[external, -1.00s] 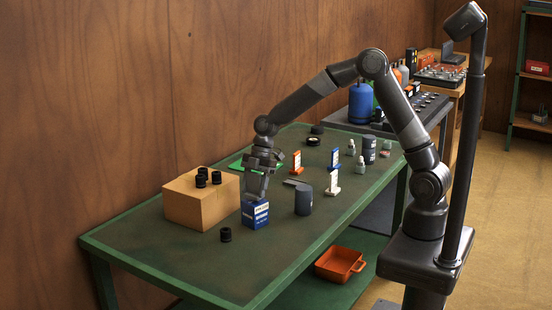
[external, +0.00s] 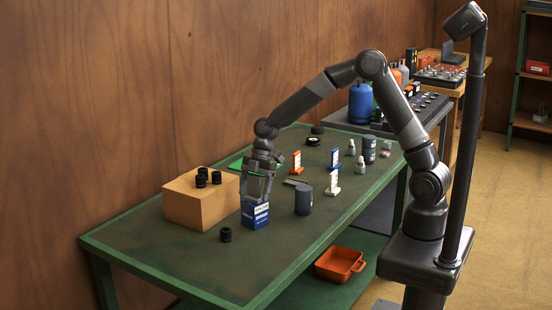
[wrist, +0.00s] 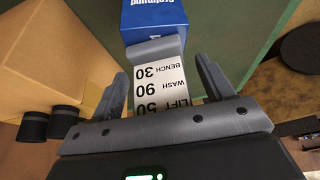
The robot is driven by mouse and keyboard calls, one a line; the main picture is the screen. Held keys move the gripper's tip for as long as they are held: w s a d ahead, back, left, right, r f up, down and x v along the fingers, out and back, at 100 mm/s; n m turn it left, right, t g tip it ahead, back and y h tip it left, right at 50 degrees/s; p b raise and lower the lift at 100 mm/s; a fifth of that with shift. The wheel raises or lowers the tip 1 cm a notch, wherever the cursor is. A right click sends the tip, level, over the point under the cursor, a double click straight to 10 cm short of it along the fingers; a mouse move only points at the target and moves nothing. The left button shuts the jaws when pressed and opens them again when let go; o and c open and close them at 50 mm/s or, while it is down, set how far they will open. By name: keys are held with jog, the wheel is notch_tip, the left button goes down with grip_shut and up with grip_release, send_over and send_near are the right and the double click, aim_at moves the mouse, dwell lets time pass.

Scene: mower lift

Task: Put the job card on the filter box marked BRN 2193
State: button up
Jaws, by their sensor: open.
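The job card (wrist: 160,85) is a grey piece with a white label reading BENCH 30, WASH 90, LIFT 50, upside down in the wrist view. It is between the two fingers of my gripper (wrist: 163,88), with a visible gap on each side. Its grey end lies against the blue filter box (wrist: 153,18). In the external view my gripper (external: 257,188) is open directly above the blue and white filter box (external: 255,215), which stands upright on the green bench. The box's mark is too small to read there. The exact contact between card and box is hard to see.
A cardboard box (external: 200,205) with several black caps on top stands just left of the filter box. A dark cylinder (external: 303,200) stands to the right, with small card stands (external: 333,183) behind. A single black cap (external: 226,235) stands in front. The bench's near-left area is clear.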

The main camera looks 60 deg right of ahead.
jog(key=v, duration=1.1)
jog(key=s+d+r+m+t+h, duration=0.2)
jog(key=s+d+r+m, duration=0.25)
jog(key=s+r, duration=0.2)
jog(key=s+d+m+t, duration=0.1)
jog(key=s+d+m, duration=0.3)
jog(key=s, duration=0.3)
jog(key=s+d+r+m+t+h, duration=0.1)
jog(key=s+d+m, duration=0.4)
jog(key=s, duration=0.3)
jog(key=s+d+r+m+t+h, duration=0.1)
jog(key=s+d+m, duration=0.3)
jog(key=s, duration=0.4)
jog(key=shift+d+t, duration=0.2)
jog(key=shift+t, duration=0.1)
jog(key=shift+m, duration=0.25)
